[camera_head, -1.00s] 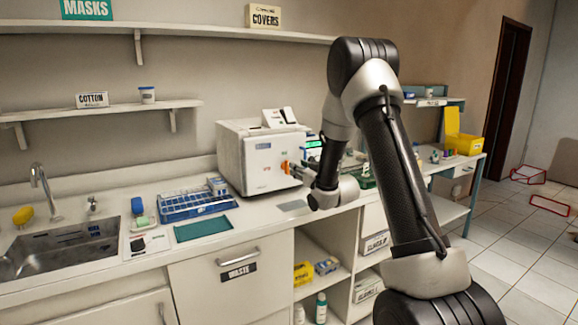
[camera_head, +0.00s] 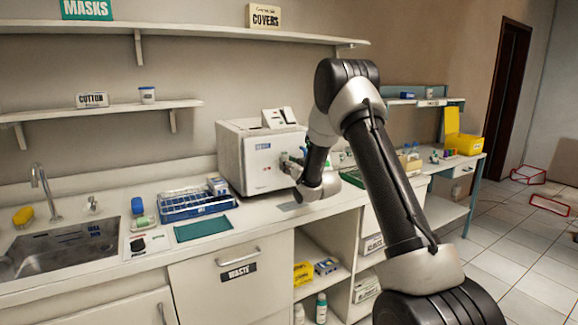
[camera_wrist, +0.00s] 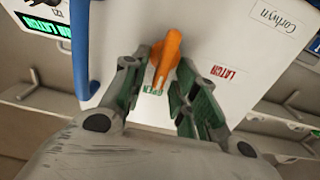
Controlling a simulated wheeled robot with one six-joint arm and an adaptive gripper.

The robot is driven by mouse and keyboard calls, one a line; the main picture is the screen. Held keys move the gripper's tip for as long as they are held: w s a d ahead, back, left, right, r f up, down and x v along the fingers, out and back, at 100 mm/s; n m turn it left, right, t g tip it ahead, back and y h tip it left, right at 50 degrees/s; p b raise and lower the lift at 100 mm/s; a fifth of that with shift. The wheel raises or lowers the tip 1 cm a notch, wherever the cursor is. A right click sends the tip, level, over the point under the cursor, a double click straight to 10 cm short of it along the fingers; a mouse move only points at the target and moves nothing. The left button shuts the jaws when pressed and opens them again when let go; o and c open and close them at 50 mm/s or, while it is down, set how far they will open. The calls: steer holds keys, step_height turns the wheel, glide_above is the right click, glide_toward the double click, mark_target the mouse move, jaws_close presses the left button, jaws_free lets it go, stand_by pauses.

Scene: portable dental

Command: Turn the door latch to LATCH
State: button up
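The orange door latch (camera_wrist: 165,58) is on the white front of the box-shaped machine (camera_head: 235,160) on the counter. In the wrist view it points down toward a partly covered green word (camera_wrist: 153,92), seemingly OPEN. The red word LATCH (camera_wrist: 224,72) is to its right. My gripper (camera_wrist: 158,72) is open, one finger on each side of the latch. Gaps show between fingers and latch; contact is not clear. In the head view my gripper (camera_head: 288,163) is at the machine's front and hides the latch.
A blue bar (camera_wrist: 81,45) runs along the door's left in the wrist view. A lit green display (camera_wrist: 42,33) is partly readable, ending in LATCH. A blue rack (camera_head: 195,205) stands left of the machine. A teal mat (camera_head: 203,229) lies in front of it.

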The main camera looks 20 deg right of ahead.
steer(key=shift+s+r, duration=0.1)
jaws_close()
steer(key=shift+a+r+n, duration=0.1)
steer(key=shift+n, duration=0.2)
steer(key=shift+a+f+n, duration=0.25)
steer(key=shift+a+n, duration=0.05)
steer(key=shift+n, duration=2.6)
steer(key=shift+a+f+n, duration=0.3)
steer(key=shift+n, duration=2.6)
steer(key=shift+a+f+n, duration=0.25)
steer(key=shift+a+n, duration=0.05)
steer(key=shift+n, duration=2.6)
